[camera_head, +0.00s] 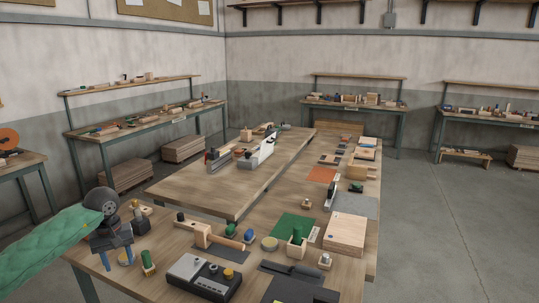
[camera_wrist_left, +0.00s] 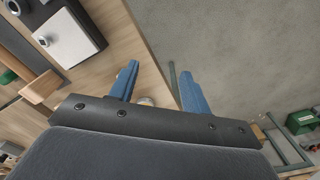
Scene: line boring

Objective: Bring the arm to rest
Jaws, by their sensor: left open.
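My left arm, in a green sleeve, comes in from the left of the head view. Its left gripper (camera_head: 119,261) has two blue fingers pointing down over the near left corner of the long wooden table (camera_head: 190,271). In the left wrist view the fingers of the left gripper (camera_wrist_left: 157,70) are spread apart with nothing gripped. The table edge runs beneath them, with floor on one side. A small pale round thing (camera_wrist_left: 146,101) shows low between the fingers, partly hidden by the gripper body. My right gripper is in neither view.
A green-topped brush (camera_head: 148,262) and a small dark-based block (camera_head: 141,225) stand close to the left gripper. A wooden mallet (camera_head: 207,236) and a grey-and-black box with knobs (camera_head: 203,275) lie to its right. Open floor (camera_head: 450,220) lies right of the table.

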